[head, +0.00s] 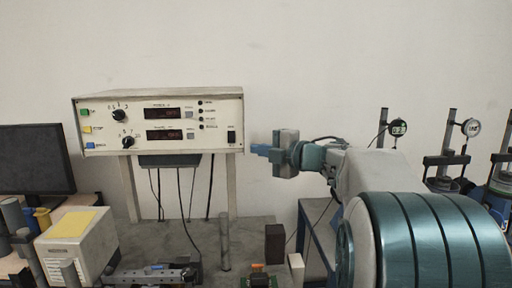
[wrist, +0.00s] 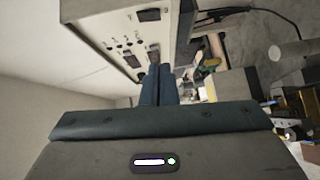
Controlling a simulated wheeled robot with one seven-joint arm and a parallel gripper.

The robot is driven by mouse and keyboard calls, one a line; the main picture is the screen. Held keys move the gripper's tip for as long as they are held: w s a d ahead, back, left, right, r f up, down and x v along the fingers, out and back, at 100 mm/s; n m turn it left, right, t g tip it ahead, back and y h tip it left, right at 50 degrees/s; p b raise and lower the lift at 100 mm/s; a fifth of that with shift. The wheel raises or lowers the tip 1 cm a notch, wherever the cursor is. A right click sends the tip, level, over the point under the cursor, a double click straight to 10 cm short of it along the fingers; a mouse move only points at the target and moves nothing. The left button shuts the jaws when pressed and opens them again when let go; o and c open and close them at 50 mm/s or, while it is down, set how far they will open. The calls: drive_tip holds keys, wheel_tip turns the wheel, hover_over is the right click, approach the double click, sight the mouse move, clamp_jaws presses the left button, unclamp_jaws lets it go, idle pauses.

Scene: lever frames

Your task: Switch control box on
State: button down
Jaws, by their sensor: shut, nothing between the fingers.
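The control box (head: 157,122) is a cream panel with two dark displays showing faint red digits, two black knobs, and green, yellow and blue buttons on its left. A black rocker switch (head: 231,137) sits at the right end of its front; its position is too small to tell. My gripper (head: 256,149) is shut and empty, just right of the box's right edge at about the switch's height. In the wrist view the shut blue fingers (wrist: 159,72) point toward the box (wrist: 120,32). Contact with the box cannot be told.
The box stands on a raised frame (head: 234,190) above a grey bench (head: 255,232), with cables hanging below. A monitor (head: 35,158) is at left. Dial gauges on stands (head: 440,160) are at right. The wall above the box is clear.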

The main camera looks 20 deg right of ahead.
sight(228, 142)
drive_tip(key=w+a+p, duration=0.1)
drive_tip(key=w, duration=0.2)
drive_tip(key=w+a+p, duration=0.1)
drive_tip(key=w, duration=0.3)
drive_tip(key=w+a+f+p, duration=0.1)
drive_tip(key=w, duration=0.2)
drive_tip(key=shift+w+a, duration=0.25)
drive_tip(key=shift+a, duration=0.1)
drive_tip(key=shift+f, duration=0.1)
